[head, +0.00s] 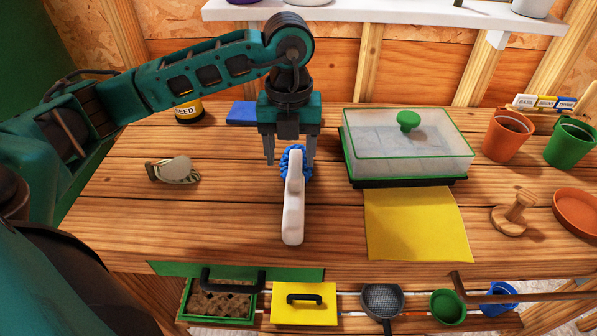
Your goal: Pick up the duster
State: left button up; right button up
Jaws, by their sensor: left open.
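The duster has a white handle (293,210) pointing towards the front of the bench and a blue fluffy head (284,165) at its far end. It lies on the wooden workbench, left of the yellow sheet. My left gripper (290,160) points down over the duster's blue head, with its two fingers apart, one on each side of it. I cannot tell whether the fingers touch the head. Part of the head is hidden behind the upper end of the handle. My right gripper is not in view.
A seed tray with a clear lid (410,145) stands right of the gripper, close by. A yellow sheet (417,225) lies in front of it. Gloves or a cloth bundle (175,170) lie at left, a blue item (241,112) behind. Pots (507,135) stand at right.

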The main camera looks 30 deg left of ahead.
aim_at(295, 181)
pick_arm(q)
jog(key=f, duration=0.8)
jog(key=shift+w+d, duration=0.15)
jog(key=shift+d, duration=0.2)
jog(key=shift+r, duration=0.1)
jog(key=c, duration=1.1)
jog(key=shift+r, duration=0.1)
notch_tip(295, 181, up, 20)
jog(key=p, duration=0.2)
